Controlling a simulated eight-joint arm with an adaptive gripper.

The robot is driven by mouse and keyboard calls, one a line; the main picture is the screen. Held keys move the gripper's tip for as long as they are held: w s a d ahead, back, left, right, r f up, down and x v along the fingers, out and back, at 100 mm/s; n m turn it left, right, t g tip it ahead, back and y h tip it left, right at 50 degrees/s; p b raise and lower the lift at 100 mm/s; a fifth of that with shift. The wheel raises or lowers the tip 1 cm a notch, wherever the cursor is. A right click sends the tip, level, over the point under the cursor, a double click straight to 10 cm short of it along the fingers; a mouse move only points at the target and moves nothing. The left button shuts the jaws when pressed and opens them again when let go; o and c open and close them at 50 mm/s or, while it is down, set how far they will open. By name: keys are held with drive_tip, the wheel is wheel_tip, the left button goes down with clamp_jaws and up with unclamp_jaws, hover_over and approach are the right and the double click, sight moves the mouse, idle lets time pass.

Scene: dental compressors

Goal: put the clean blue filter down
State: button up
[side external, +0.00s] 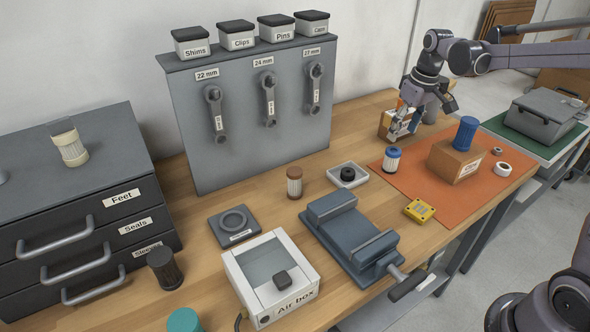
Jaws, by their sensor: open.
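A filter with a blue cap and clean white pleats (391,159) stands upright at the left edge of the orange mat (400,182). A solid blue cylinder (466,132) stands on a cardboard box on the same mat; I cannot tell whether it is also a filter. My gripper (404,128) is open, above and slightly right of the blue-capped filter and apart from it. Its fingers are small here and overlap a small carton behind them. I see nothing held between them.
The cardboard box (456,161), a yellow meter (420,210) and a white ring (502,169) are on the mat. A white tray with a black part (347,175), a brown-capped filter (294,182) and a grey vise (352,235) are to the left. Bare mat lies between meter and filter.

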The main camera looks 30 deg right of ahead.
drive_tip(key=s+a+r+t, duration=0.3)
drive_tip(key=s+a+r, duration=0.1)
drive_tip(key=s+a, duration=0.55)
drive_tip(key=s+a+f+t, duration=0.2)
drive_tip(key=s+a+f, duration=0.2)
drive_tip(key=s, duration=0.3)
drive_tip(key=shift+s+a, duration=0.25)
drive_tip(key=shift+a, duration=0.25)
